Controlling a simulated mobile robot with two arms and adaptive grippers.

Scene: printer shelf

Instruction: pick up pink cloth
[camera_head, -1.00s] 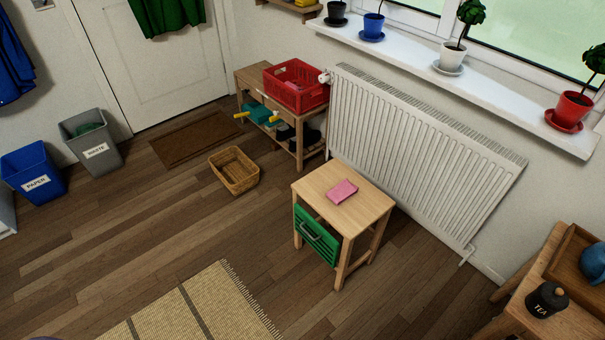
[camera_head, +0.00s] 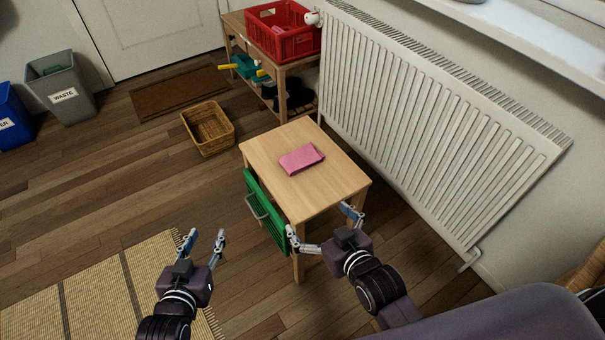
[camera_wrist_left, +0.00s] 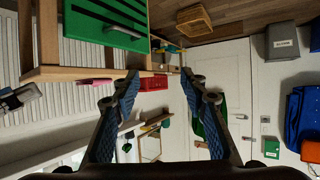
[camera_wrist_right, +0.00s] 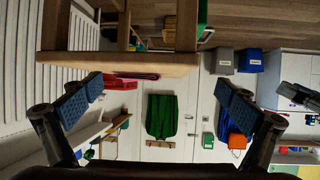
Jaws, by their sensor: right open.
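The pink cloth (camera_head: 301,158) lies folded flat on top of the small wooden table (camera_head: 322,194) in the head view. In the left wrist view the cloth (camera_wrist_left: 95,81) shows edge-on at the tabletop. My right gripper (camera_head: 320,229) is open and empty at the near edge of the table, short of the cloth. My left gripper (camera_head: 204,238) is open and empty, left of the table and farther from the cloth. In the right wrist view the cloth (camera_wrist_right: 138,76) seems to show as a thin dark pink strip at the table edge.
A green drawer or crate (camera_head: 265,215) sits under the tabletop on its left side. A radiator (camera_head: 430,120) stands close on the right. A bench with a red crate (camera_head: 282,36) and a wicker basket (camera_head: 208,129) are behind. The tabletop around the cloth is clear.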

